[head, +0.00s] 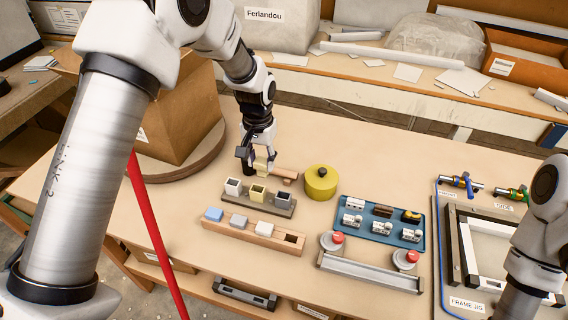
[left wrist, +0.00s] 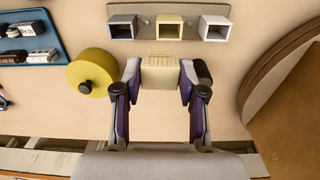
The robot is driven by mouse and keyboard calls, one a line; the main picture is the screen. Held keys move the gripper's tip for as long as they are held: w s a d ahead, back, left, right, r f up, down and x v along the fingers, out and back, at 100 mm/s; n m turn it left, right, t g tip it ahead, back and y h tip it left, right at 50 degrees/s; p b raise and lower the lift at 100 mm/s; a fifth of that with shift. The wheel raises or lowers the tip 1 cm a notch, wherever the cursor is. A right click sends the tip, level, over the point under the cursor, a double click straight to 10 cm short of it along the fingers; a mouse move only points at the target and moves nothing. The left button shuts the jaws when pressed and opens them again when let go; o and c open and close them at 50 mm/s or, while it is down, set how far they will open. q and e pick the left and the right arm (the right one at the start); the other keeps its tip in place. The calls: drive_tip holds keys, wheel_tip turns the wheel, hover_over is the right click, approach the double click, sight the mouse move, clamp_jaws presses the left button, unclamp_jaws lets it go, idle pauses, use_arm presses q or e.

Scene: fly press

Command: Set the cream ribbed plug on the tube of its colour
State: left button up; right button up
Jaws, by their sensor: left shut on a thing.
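My left gripper (head: 258,162) is shut on the cream ribbed plug (left wrist: 160,73), which sits between the two fingers in the left wrist view (left wrist: 159,80). The grey rack (head: 231,205) holds three square tubes: a white one (head: 233,187), a cream one (head: 257,193) and a grey one (head: 283,199). The gripper is behind the rack in the head view. In the left wrist view, the plug is just below the cream tube (left wrist: 168,28) and apart from it. My right gripper is out of view; only part of that arm shows.
A yellow cylinder (head: 321,184) stands right of the gripper. A blue tray (head: 387,243) lies farther right. A cardboard box (head: 184,115) stands at left.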

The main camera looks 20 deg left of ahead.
use_arm(q)
drive_tip(key=shift+s+a+f+p, duration=0.15)
drive_tip(key=shift+s+a+p, duration=0.1)
drive_tip(key=shift+a, duration=0.2)
drive_tip(key=shift+s+a+f+p, duration=0.15)
drive_tip(key=shift+s+a+p, duration=0.1)
drive_tip(key=shift+a, duration=0.15)
drive_tip(key=shift+s+d+f, duration=0.2)
drive_tip(key=shift+s, duration=0.05)
drive_tip(key=shift+s+d+f+b, duration=0.1)
drive_tip(key=shift+d+f+b, duration=0.1)
drive_tip(key=shift+b, duration=0.35)
drive_tip(key=shift+a+f+b, duration=0.2)
drive_tip(key=shift+f+b, duration=0.55)
drive_tip(key=shift+f, duration=0.25)
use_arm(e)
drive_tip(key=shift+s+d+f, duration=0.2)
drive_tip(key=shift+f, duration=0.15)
use_arm(q)
drive_tip(key=shift+w, duration=0.2)
drive_tip(key=shift+p, duration=0.35)
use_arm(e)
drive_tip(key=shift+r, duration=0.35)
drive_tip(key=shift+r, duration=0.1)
